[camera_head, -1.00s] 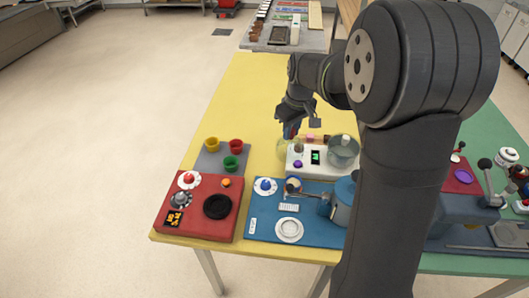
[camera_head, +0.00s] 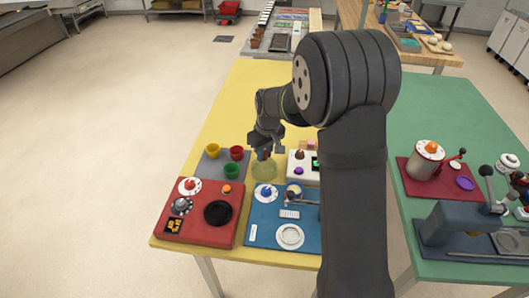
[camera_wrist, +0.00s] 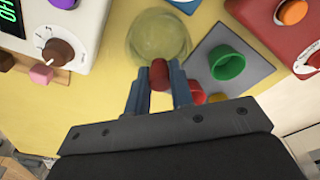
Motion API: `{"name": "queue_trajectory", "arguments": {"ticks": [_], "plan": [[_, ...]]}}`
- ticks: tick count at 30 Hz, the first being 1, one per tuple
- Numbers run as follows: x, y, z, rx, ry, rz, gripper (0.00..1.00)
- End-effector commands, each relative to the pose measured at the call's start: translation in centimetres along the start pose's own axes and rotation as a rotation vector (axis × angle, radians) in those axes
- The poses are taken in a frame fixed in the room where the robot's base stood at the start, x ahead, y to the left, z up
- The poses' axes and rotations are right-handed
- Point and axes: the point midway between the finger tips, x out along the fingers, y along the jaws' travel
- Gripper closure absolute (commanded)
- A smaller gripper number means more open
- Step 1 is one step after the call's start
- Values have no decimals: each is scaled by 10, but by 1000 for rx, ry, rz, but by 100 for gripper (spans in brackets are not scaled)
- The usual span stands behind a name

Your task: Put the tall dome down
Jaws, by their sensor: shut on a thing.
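The tall dome is clear, faintly yellowish glass with a red knob on top. In the head view the dome (camera_head: 264,170) hangs or stands over the yellow table, between the grey mat and the white device. My gripper (camera_head: 266,153) is above it. In the wrist view my gripper (camera_wrist: 158,80) is shut on the red knob, with the glass dome (camera_wrist: 158,35) beyond the fingers. I cannot tell whether its rim touches the table.
The grey mat (camera_head: 211,175) with yellow, red and green cups lies just left of the dome. A red hotplate unit (camera_head: 200,222) and a blue board (camera_head: 265,233) lie nearer. The white device (camera_head: 297,160) is to the right. The yellow table beyond (camera_head: 255,90) is clear.

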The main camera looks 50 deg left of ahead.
Motion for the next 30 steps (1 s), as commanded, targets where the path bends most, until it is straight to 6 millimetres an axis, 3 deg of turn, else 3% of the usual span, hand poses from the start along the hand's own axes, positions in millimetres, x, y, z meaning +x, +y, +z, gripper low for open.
{"name": "queue_trajectory", "arguments": {"ticks": [6,7,10,20,23,30], "plan": [[3,0,0,0,0,0,100],[3,0,0,0,0,0,75],[3,0,0,0,0,0,57],[-3,0,0,0,1,1,57],[-16,0,-1,0,4,2,57],[-68,0,-1,0,4,2,57]]}}
